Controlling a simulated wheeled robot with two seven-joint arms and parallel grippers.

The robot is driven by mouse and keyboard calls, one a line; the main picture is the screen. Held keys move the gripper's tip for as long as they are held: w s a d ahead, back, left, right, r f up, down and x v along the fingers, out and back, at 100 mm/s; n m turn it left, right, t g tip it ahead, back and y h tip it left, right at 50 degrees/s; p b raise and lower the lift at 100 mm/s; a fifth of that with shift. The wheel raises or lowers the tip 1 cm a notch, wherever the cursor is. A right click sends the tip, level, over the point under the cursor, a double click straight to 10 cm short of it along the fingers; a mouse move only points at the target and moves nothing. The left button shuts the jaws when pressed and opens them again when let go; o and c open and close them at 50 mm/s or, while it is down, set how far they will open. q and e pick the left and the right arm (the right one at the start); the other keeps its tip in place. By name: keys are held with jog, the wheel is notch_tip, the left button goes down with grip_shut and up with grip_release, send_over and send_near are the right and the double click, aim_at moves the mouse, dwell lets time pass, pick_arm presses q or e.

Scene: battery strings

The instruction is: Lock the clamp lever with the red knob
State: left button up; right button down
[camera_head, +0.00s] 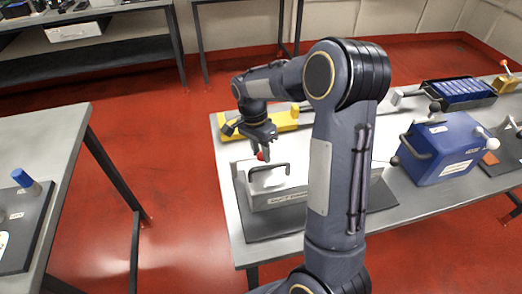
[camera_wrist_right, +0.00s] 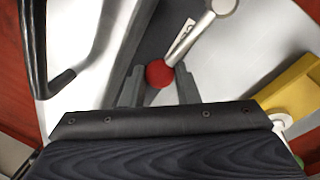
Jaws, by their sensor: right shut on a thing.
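The clamp lever's round red knob (camera_head: 261,156) is at the left of the pale grey box (camera_head: 280,200), near its black handle (camera_head: 268,167). My right gripper (camera_head: 264,152) is over it, pointing down. In the right wrist view the red knob (camera_wrist_right: 159,74) lies between the two grey fingertips (camera_wrist_right: 158,80), which are shut on it. A metal lever (camera_wrist_right: 190,38) runs from the knob up and right to a round silver pivot (camera_wrist_right: 223,6). The black handle (camera_wrist_right: 78,55) is at the left there. My left gripper is not in view.
The box stands on a dark mat (camera_head: 252,228) on the grey table (camera_head: 225,160). A yellow part (camera_head: 286,121) lies behind the box. A blue case (camera_head: 440,150) and a tray of blue cells (camera_head: 460,91) stand to the right. My arm hides part of the table.

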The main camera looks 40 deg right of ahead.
jog(key=shift+s+f, duration=0.1)
jog(key=c, duration=1.1)
grip_release()
notch_tip(320, 180, up, 8)
jog(key=w, duration=0.1)
jog(key=shift+w+a, duration=0.2)
jog(key=shift+w, duration=0.1)
jog(key=shift+f, duration=0.1)
jog(key=shift+c, duration=0.4)
